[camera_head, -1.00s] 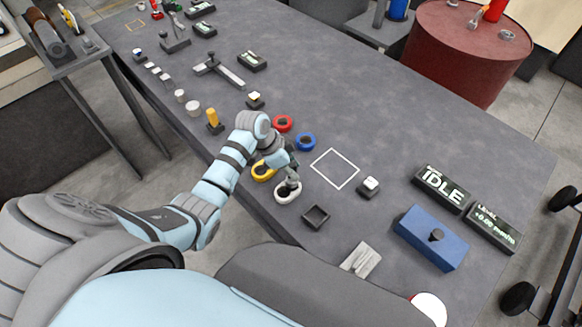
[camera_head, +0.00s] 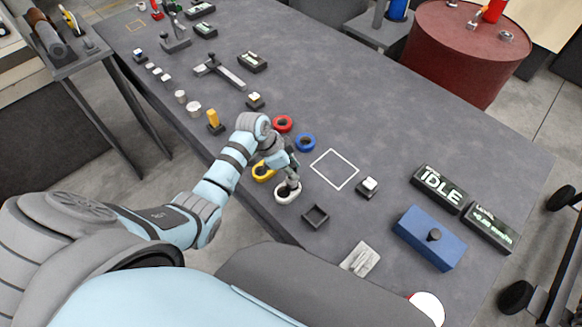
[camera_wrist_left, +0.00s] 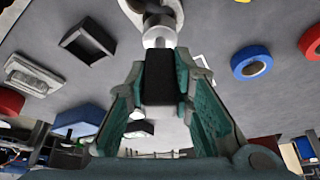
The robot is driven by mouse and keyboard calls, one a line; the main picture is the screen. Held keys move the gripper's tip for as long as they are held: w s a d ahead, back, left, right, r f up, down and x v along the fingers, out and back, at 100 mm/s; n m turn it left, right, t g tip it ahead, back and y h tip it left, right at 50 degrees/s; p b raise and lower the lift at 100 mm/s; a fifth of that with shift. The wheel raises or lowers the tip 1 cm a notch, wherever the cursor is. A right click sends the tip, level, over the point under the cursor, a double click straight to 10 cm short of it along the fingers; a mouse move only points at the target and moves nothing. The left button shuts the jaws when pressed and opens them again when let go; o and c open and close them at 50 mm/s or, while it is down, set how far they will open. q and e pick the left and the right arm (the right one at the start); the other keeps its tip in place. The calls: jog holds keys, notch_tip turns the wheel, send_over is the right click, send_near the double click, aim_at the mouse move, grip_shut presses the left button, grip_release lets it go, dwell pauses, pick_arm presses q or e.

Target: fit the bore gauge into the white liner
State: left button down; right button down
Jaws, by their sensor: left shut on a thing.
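The white liner (camera_head: 288,193) is a white ring lying on the grey table, just below the yellow ring. In the left wrist view the white liner (camera_wrist_left: 135,14) shows at the top, cut by the frame edge. My left gripper (camera_head: 289,171) points down right above the liner. In the left wrist view my left gripper (camera_wrist_left: 161,80) is shut on the black handle of the bore gauge (camera_wrist_left: 160,72). The gauge's pale metal end is at the liner and overlaps its opening; I cannot tell how deep it sits. My right gripper is not in view.
Yellow (camera_head: 263,172), red (camera_head: 282,123) and blue (camera_head: 305,142) rings lie close by. A small black open tray (camera_head: 315,216) stands right of the liner. A blue block (camera_head: 430,238) and an IDLE display (camera_head: 441,188) are farther right. The table inside the white square outline is clear.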

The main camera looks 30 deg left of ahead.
pick_arm(q)
jog(key=shift+f+b, duration=1.3)
jog(key=shift+f, duration=0.75)
jog(key=c, duration=1.3)
grip_release()
jog(key=shift+r, duration=0.1)
jog(key=v, duration=1.2)
jog(key=shift+d, duration=0.1)
